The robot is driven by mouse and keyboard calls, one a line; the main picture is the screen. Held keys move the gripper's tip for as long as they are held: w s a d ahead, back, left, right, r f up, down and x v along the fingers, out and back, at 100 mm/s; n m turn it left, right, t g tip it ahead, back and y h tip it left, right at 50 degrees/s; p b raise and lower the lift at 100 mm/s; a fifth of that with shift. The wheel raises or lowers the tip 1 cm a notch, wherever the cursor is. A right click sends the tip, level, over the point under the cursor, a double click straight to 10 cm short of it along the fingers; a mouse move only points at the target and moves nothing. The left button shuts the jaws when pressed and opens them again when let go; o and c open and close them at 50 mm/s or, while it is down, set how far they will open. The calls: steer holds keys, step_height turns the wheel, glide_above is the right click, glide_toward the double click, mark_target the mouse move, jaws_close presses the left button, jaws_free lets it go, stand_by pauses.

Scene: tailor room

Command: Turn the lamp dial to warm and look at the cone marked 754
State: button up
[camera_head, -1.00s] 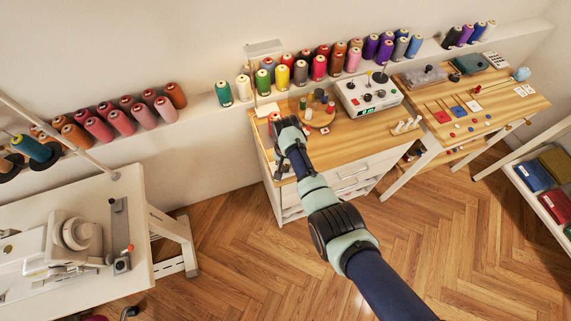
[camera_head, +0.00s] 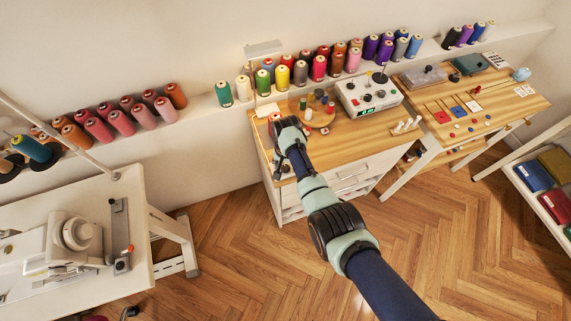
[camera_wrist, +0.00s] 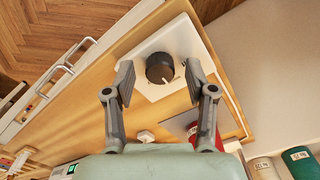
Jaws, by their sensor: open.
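The lamp dial (camera_wrist: 159,67) is a dark round knob with a white pointer mark on a white base plate (camera_wrist: 190,42). In the wrist view the pointer faces down and slightly right. My gripper (camera_wrist: 161,78) is open, one finger on each side of the dial, with visible gaps. In the head view my gripper (camera_head: 284,152) is over the left end of the wooden bench and hides the dial. The flat white lamp head (camera_head: 263,48) is above the bench's back left. Several small cones (camera_head: 318,95) stand on a round board there; no number 754 is readable.
A white control box (camera_head: 368,94) with knobs and a green display stands right of the round board. Thread cones (camera_head: 301,72) line the wall ledge behind. Small pale pegs (camera_head: 405,126) stand at the bench's right front. The bench's middle front is clear.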

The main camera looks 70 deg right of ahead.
mark_target(285, 167)
step_height(285, 167, up, 12)
stand_by(0.4)
stand_by(0.4)
